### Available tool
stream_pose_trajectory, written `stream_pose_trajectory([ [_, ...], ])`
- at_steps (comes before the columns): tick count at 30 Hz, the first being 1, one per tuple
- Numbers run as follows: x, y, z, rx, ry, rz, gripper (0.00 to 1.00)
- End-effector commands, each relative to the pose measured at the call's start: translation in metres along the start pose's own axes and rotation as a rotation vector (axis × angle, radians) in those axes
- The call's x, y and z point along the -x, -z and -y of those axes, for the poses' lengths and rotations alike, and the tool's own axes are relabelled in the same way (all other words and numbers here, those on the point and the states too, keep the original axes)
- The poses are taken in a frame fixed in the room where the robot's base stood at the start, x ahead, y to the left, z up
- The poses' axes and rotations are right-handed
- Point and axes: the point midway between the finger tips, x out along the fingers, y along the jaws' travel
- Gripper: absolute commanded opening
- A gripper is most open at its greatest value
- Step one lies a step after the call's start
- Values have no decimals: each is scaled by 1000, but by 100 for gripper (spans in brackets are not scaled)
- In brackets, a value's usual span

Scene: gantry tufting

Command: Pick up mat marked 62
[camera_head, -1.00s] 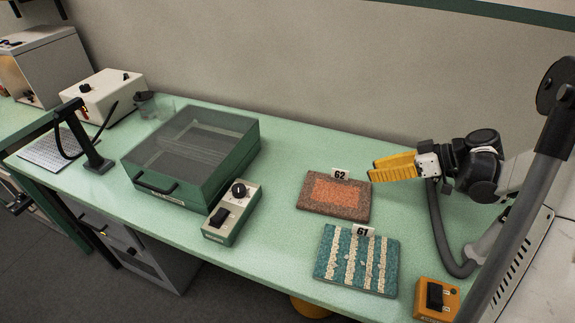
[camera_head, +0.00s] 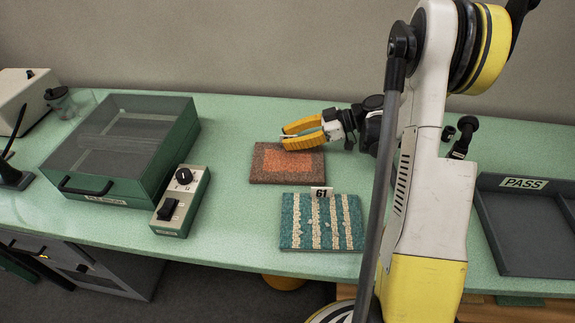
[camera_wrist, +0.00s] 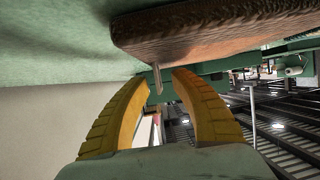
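The mat marked 62 (camera_head: 286,164) is brown with an orange middle and lies flat on the green bench; its number tag is hidden behind my gripper in the head view. My gripper (camera_head: 285,137) is open, its two yellow fingers over the mat's far edge. In the wrist view the mat's brown side (camera_wrist: 215,30) runs across the top, just beyond the fingertips (camera_wrist: 160,77). A thin upright plate, seen nearly edge-on, stands between the fingertips; I cannot tell if it is touched. Nothing appears gripped.
The teal-and-cream striped mat marked 61 (camera_head: 322,222) lies just in front. A control box (camera_head: 181,201) and a green lidded case (camera_head: 128,147) stand to the left. A dark tray marked PASS (camera_head: 530,222) is at the right.

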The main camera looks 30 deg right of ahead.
Motion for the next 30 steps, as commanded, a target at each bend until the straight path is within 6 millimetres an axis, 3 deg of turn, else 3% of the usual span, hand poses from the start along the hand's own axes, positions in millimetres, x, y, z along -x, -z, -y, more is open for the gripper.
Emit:
stream_pose_trajectory([
  [4,1,1,0,0,0,0,29],
  [7,1,1,0,0,0,0,0],
  [23,2,3,0,-1,0,1,0],
  [30,13,29,0,-1,0,0,0],
])
